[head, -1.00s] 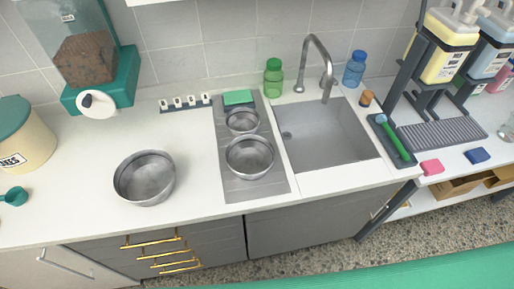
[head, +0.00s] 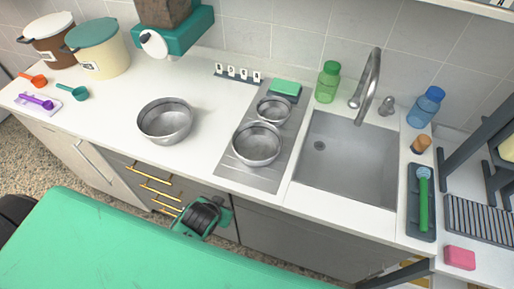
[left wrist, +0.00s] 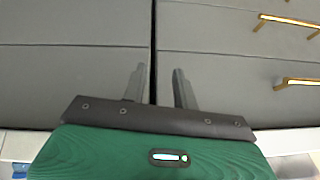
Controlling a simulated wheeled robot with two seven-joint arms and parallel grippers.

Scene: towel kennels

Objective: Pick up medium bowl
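Three metal bowls stand upright on the counter. The medium bowl (head: 256,146) is on the grey drainboard (head: 244,181) left of the sink. The small bowl (head: 273,109) is just behind it. The largest bowl (head: 166,122) is on the bare white counter to their left. In the left wrist view my left gripper (left wrist: 160,88) has its two fingers apart, with nothing between them, facing grey cabinet fronts. A green and black part, probably my left wrist, shows below the counter edge in the head view, apart from the bowls. My right gripper is not in view.
The sink (head: 346,160) with a tall faucet (head: 369,85) is right of the drainboard. A green sponge (head: 285,88) and green bottle (head: 327,82) stand behind the bowls. Gold drawer handles (head: 154,186) stick out below the counter. The counter front beside the largest bowl is clear.

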